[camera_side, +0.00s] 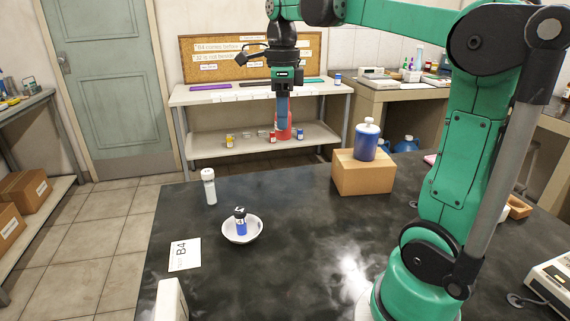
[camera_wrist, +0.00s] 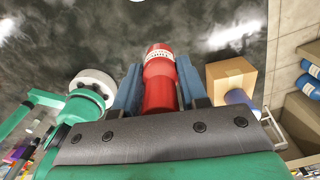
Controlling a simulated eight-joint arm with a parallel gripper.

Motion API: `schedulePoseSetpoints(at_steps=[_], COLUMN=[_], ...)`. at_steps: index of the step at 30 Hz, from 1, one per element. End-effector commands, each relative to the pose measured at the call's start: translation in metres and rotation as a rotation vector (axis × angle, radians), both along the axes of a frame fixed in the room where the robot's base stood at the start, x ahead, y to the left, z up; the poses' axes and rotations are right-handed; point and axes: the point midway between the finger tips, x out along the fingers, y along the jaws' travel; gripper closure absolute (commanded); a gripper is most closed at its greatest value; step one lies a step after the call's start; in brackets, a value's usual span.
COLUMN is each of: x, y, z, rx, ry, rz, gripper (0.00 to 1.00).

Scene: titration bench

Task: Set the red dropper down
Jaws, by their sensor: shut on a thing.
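The red dropper (camera_side: 283,133) is held upright above the dark bench, in the middle of the side view. My gripper (camera_side: 282,118) has its blue fingers closed around the dropper's upper part. In the wrist view the red dropper (camera_wrist: 159,68), with a white label band, sits between the two blue fingers of my gripper (camera_wrist: 158,80). Clear space shows between the dropper's lower end and the bench top.
A white bowl (camera_side: 257,230) holds a blue bottle with a black cap (camera_side: 240,220). A white bottle (camera_side: 209,186) stands behind it. A B4 card (camera_side: 185,254) lies at the left. A cardboard box (camera_side: 363,178) with a blue jug (camera_side: 367,141) stands right. The bench middle (camera_side: 310,225) is clear.

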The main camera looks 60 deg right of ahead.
Motion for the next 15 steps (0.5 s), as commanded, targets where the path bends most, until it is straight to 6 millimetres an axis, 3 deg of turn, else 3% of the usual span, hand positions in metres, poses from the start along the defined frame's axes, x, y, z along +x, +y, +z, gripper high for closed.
schedulePoseSetpoints(at_steps=[6,11,15], x=[0.023,0.029,0.03], y=[-0.051,-0.068,-0.072], z=[-0.006,-0.011,-0.027], rx=[0.0,0.0,0.0], ry=[-0.001,-0.001,-0.001], rz=[0.016,0.028,0.03], gripper=[1.0,1.0,1.0])
